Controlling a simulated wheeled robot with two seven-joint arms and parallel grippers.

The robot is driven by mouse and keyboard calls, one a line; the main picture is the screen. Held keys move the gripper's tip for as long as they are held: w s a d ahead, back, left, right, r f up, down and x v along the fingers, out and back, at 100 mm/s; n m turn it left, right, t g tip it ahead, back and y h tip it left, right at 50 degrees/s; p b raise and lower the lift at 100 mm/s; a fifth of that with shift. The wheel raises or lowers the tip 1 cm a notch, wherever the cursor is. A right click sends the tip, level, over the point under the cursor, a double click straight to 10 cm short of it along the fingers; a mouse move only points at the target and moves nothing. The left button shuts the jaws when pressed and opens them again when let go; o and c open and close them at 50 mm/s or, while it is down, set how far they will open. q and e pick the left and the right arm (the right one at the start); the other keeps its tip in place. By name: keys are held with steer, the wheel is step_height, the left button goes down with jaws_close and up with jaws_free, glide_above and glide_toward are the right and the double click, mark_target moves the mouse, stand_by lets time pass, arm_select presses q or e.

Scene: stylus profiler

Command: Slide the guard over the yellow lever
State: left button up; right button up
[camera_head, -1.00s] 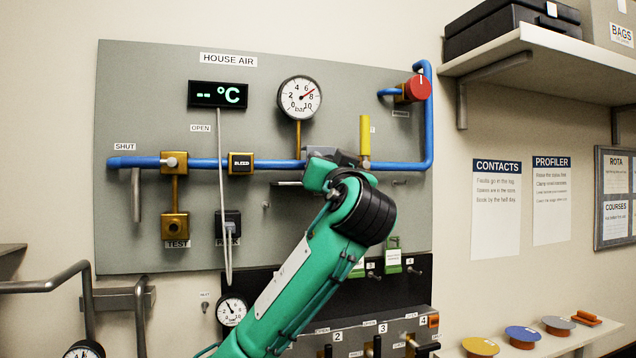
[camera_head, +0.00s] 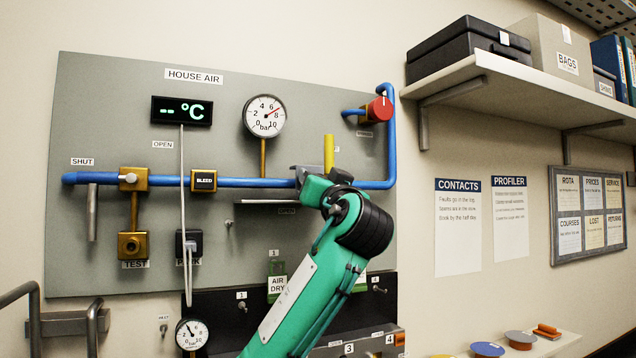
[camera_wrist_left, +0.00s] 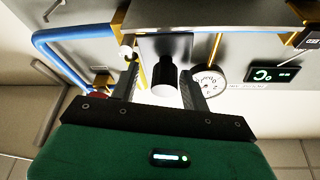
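The yellow lever (camera_head: 328,152) stands upright on the blue pipe. A thin yellow strip of it shows beside the left-hand finger in the left wrist view (camera_wrist_left: 142,72). The grey guard (camera_head: 301,172) sits at the pipe just left of the lever, partly hidden by my gripper. In the left wrist view its grey plate (camera_wrist_left: 178,45) carries a black knob (camera_wrist_left: 165,76) with a pale end. My left gripper (camera_wrist_left: 163,88) is open with a finger on each side of the knob. A gap shows on the left; contact on the right is unclear. My right gripper is out of view.
The blue pipe (camera_head: 250,183) runs along the grey panel (camera_head: 110,105). A pressure gauge (camera_head: 264,116) is above it, and a red knob (camera_head: 380,109) is upper right. A shelf (camera_head: 510,75) juts out at right.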

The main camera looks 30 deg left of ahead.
arm_select(q)
steer(key=shift+s+d+f, duration=0.1)
steer(key=shift+s+f, duration=0.1)
steer(key=b+v, duration=0.6)
steer(key=v, duration=0.7)
steer(key=shift+d+b, duration=0.25)
steer(key=shift+b, duration=0.05)
